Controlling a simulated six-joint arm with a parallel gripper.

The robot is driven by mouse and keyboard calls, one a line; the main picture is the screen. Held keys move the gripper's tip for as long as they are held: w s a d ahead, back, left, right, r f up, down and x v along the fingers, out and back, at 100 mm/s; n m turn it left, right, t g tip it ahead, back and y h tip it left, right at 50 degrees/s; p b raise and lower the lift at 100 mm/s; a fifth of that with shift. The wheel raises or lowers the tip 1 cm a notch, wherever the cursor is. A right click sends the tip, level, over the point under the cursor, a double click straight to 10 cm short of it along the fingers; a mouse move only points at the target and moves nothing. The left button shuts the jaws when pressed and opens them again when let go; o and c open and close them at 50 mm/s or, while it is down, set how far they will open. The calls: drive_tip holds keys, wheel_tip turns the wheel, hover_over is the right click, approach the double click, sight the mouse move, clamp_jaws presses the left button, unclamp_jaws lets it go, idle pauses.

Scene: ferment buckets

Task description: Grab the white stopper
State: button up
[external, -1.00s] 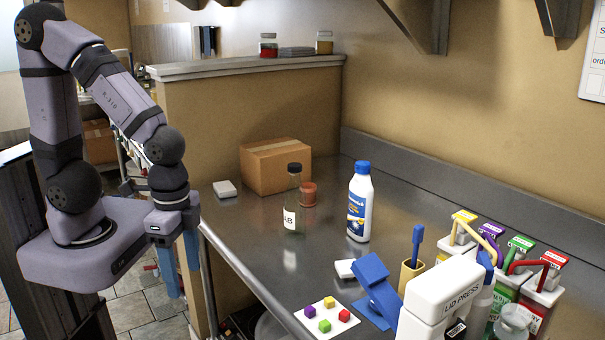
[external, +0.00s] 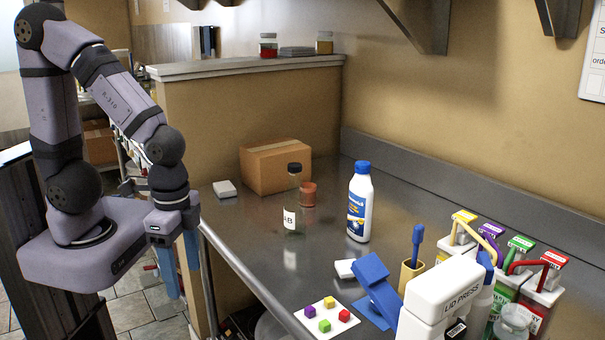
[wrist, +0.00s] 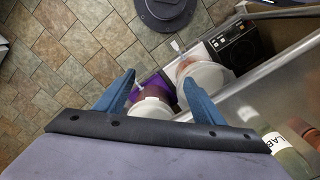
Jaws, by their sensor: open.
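My gripper (external: 181,268) hangs empty beside the left end of the steel counter, its blue fingers pointing down. In the wrist view, my gripper (wrist: 158,76) is open, with its two blue fingers apart. Below it are two buckets: one with purple contents (wrist: 150,90) and a whitish one (wrist: 207,76). A small pale piece (wrist: 178,46) shows by the whitish bucket. I cannot tell whether it is the white stopper; no stopper is clearly recognisable. The lower parts of the buckets are partly hidden by my fingers and the gripper body.
The steel counter (external: 255,245) carries a cardboard box (external: 275,168), a labelled glass bottle (external: 292,215), a white bottle (external: 359,205) and a white lid press (external: 440,290). A black device (wrist: 235,45) sits by the buckets. Tiled floor (wrist: 60,60) is open at left.

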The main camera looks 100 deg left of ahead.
wheel_tip(320, 180, up, 5)
drive_tip(key=w+a+f+n+t+y+b, duration=0.1)
drive_tip(key=w+a+f+t+b, duration=0.2)
drive_tip(key=w, duration=0.5)
drive_tip(key=w+a+f+n+t+b, duration=0.1)
drive_tip(key=w+a+t+b, duration=0.3)
drive_tip(key=w, duration=0.5)
drive_tip(key=w+a+r+n+t+y+b, duration=0.2)
drive_tip(key=w+a+r+t+y+b, duration=0.15)
drive_tip(key=w+a+t, duration=0.35)
drive_tip(key=g, duration=0.2)
approach(341, 267)
drive_tip(key=w, duration=0.1)
drive_tip(key=w+a, duration=0.1)
drive_tip(key=shift+w+f+n+y, duration=0.25)
drive_tip(key=shift+w+n+y, duration=0.05)
drive_tip(key=shift+w+y, duration=0.05)
drive_tip(key=shift+f+t, duration=0.3)
drive_tip(key=shift+f, duration=0.15)
drive_tip(key=shift+f+p+x, duration=0.2)
drive_tip(key=shift+p+x, duration=0.55)
drive_tip(key=shift+x, duration=2.95)
drive_tip(key=shift+d, duration=0.15)
